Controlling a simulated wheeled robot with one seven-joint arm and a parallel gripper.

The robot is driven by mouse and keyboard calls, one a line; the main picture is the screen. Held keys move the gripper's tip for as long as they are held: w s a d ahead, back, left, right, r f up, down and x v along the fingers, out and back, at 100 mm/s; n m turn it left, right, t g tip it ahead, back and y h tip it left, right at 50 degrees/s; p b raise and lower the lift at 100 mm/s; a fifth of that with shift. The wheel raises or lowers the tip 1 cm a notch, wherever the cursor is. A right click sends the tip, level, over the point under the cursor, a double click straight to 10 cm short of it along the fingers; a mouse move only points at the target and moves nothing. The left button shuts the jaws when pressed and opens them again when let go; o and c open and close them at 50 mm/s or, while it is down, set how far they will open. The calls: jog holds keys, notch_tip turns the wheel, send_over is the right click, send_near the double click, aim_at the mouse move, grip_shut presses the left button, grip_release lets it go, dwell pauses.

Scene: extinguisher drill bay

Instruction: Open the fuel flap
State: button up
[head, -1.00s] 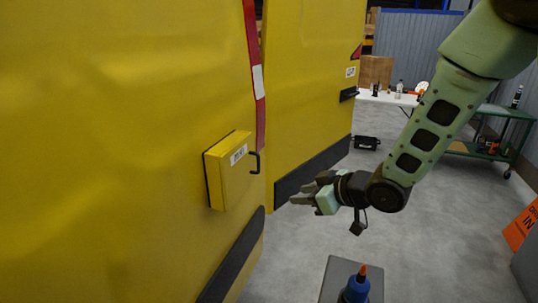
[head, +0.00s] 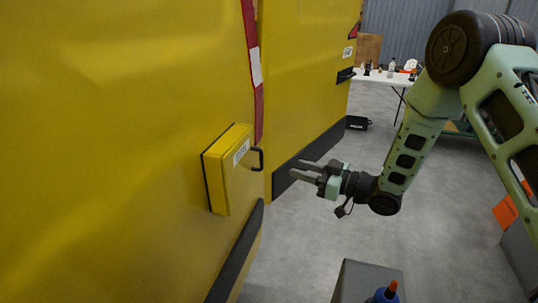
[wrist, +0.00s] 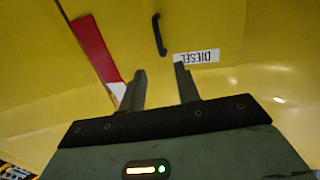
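The fuel flap (head: 232,172) is a yellow box-like cover on the yellow vehicle side in the head view, with a white label and a black bar handle (head: 259,159) at its right edge. It looks shut. In the wrist view the handle (wrist: 159,34) and the upside-down DIESEL label (wrist: 197,57) lie just beyond my fingertips. My gripper (head: 298,169) is to the right of the handle, apart from it, with its fingers pointing left towards the flap. In the wrist view the two fingers (wrist: 159,72) are spread with nothing between them.
A red and white strip (head: 253,70) runs down the panel above the flap. A grey box (head: 357,282) with a blue bottle (head: 383,295) stands low in front. The grey floor between is clear.

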aim_at(248, 171)
jog(key=p+x, duration=0.3)
jog(key=x, duration=0.7)
jog(key=shift+w+a, duration=0.15)
grip_shut()
